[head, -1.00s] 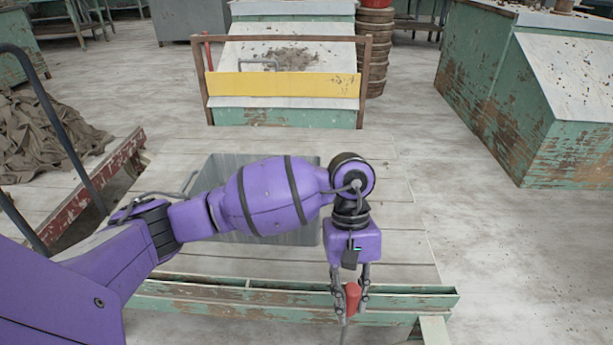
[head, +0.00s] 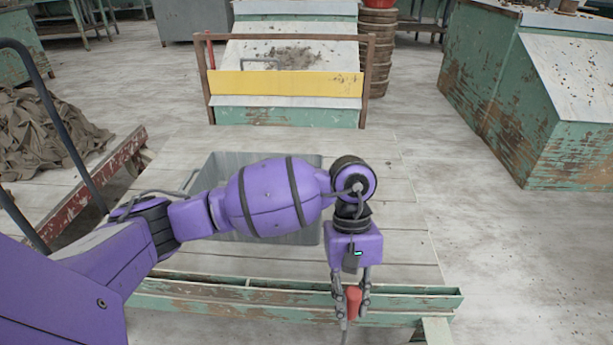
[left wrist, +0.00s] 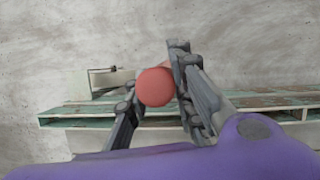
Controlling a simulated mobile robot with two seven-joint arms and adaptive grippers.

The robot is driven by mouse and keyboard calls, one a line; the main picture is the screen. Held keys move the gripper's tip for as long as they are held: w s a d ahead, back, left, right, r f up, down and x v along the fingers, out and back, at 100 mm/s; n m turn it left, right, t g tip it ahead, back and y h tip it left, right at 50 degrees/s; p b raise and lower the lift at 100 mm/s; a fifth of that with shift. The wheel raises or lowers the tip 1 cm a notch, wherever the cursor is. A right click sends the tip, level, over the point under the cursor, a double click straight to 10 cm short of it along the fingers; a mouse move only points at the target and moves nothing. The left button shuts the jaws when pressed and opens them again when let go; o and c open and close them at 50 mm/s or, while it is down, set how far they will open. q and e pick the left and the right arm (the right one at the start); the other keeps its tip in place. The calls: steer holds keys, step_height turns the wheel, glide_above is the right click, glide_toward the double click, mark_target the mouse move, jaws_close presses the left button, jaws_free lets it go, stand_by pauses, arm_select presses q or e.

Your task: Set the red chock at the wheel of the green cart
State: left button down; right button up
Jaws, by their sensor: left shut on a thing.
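The red chock (head: 354,302) is between the fingers of my left gripper (head: 352,299), which is shut on it. The gripper points down, at the near edge of the green cart (head: 215,302). In the left wrist view the chock (left wrist: 155,86) shows a round, pale red end between the two fingers (left wrist: 155,92). The green cart has a pale plank deck and a worn green rail, which also shows in the left wrist view (left wrist: 80,115). I cannot make out its wheel. I cannot tell whether the chock touches the cart. My right gripper is not in view.
A grey bin (head: 285,238) stands on the deck, partly behind my left arm. A red-edged cart (head: 95,185) with brown cloth (head: 45,130) is at the left. A green cabinet (head: 500,100) is at the right. The floor (head: 520,260) right of the cart is clear.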

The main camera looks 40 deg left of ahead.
arm_select(q)
steer(key=shift+w, duration=0.1)
steer(key=c, duration=1.4)
jaws_free()
steer(key=shift+c, duration=0.2)
steer(key=v, duration=1.2)
